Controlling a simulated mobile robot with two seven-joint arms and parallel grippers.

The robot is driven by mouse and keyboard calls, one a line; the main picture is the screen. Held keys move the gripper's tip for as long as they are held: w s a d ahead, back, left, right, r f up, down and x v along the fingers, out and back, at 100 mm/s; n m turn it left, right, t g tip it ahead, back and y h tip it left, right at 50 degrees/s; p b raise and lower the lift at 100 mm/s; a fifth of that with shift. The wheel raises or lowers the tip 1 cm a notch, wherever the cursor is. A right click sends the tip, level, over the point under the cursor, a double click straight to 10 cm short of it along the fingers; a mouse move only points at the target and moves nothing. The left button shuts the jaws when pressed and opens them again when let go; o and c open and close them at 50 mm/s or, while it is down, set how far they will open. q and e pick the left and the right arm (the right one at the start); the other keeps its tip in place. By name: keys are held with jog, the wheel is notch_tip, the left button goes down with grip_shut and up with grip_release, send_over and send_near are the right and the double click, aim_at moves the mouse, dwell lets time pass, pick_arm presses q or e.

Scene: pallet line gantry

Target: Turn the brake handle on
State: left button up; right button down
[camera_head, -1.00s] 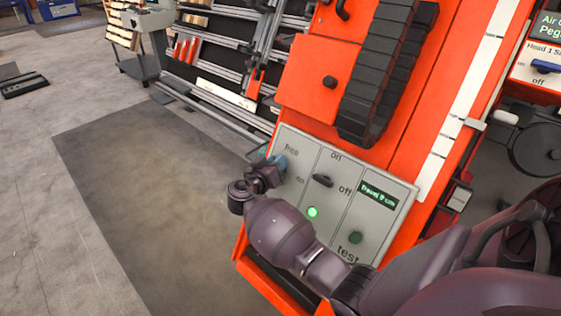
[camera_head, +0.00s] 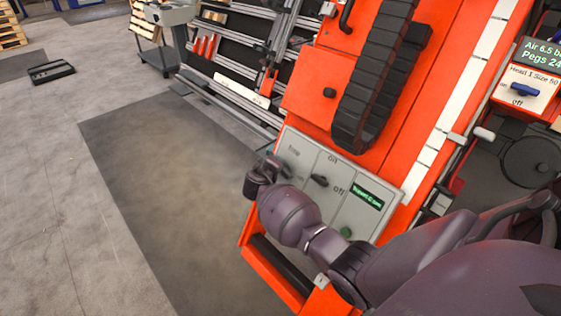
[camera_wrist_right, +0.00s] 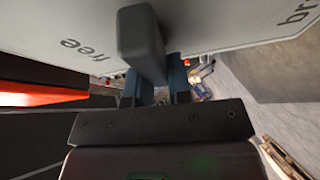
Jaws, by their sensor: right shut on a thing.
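The brake handle (camera_wrist_right: 141,45) is a grey lever on the pale control panel (camera_wrist_right: 215,22), in the right wrist view. It stands between the lettering "free" on the left and a cut-off "bra" on the right. My right gripper (camera_wrist_right: 155,84) is shut on it, with a blue-grey finger on each side. In the head view the same gripper (camera_head: 277,163) is at the left edge of the panel (camera_head: 312,172), below the word "free". My wrist and forearm cover the handle and the panel's lower left there. My left gripper is in neither view.
The panel also carries a black on/off switch (camera_head: 319,180), a small green-text display (camera_head: 367,194) and a green button (camera_head: 346,231). The orange machine (camera_head: 313,88) has a black cable chain (camera_head: 372,95). A grey floor mat (camera_head: 160,180) to the left is clear.

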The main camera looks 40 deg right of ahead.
jog(key=shift+a+n+y+p, duration=0.1)
jog(key=shift+n+y+p, duration=0.45)
jog(key=shift+n, duration=0.45)
jog(key=shift+f, duration=0.2)
jog(key=c, duration=1.1)
grip_release()
jog(key=shift+o, duration=0.3)
